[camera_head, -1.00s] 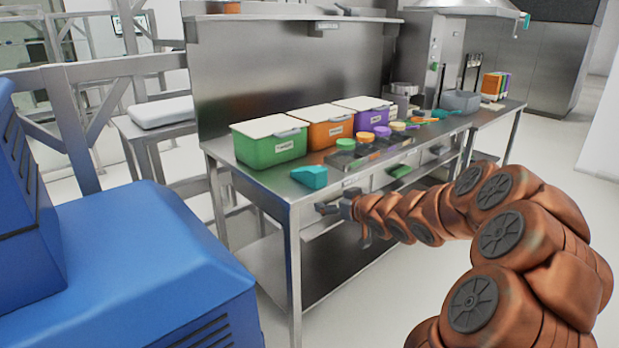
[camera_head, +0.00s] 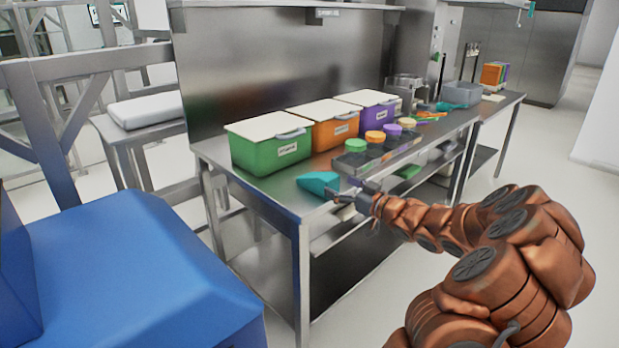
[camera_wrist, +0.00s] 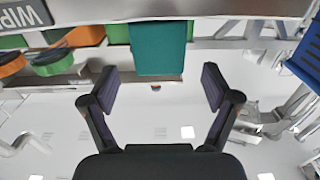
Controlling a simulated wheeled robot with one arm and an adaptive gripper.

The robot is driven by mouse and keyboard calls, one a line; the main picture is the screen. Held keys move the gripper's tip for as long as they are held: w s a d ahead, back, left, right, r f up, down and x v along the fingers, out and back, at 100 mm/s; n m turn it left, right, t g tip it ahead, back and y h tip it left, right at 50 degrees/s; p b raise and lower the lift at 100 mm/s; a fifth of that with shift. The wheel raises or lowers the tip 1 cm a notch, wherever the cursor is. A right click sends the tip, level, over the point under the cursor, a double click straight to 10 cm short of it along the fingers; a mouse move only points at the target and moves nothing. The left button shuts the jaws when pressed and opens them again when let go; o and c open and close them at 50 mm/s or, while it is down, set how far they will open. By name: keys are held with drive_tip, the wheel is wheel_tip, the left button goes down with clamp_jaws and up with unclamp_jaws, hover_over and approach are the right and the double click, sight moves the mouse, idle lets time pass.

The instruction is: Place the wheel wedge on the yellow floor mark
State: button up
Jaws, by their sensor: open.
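The teal wheel wedge (camera_head: 318,182) lies on the near left corner of the steel table, close to the front edge. It also shows in the wrist view (camera_wrist: 158,48), at the top middle, beyond my fingers. My gripper (camera_head: 350,194) is at the table's front edge, just right of the wedge in the head view. In the wrist view my gripper (camera_wrist: 160,82) is open and empty, with the wedge lined up with the gap between its fingers. Whether a finger touches the wedge I cannot tell. The yellow floor mark is not in view.
The steel table (camera_head: 262,187) carries green (camera_head: 270,152), orange (camera_head: 335,134) and purple (camera_head: 377,113) lidded bins and several small round-lidded containers. A large blue body (camera_head: 140,265) fills the lower left. A grey metal frame stands behind it. Floor shows at the right.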

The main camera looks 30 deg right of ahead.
sight(317, 174)
drive_tip(key=shift+w, duration=0.5)
drive_tip(key=shift+x, duration=3.6)
drive_tip(key=shift+f, duration=0.1)
drive_tip(key=shift+c, duration=0.4)
drive_tip(key=c, duration=1.4)
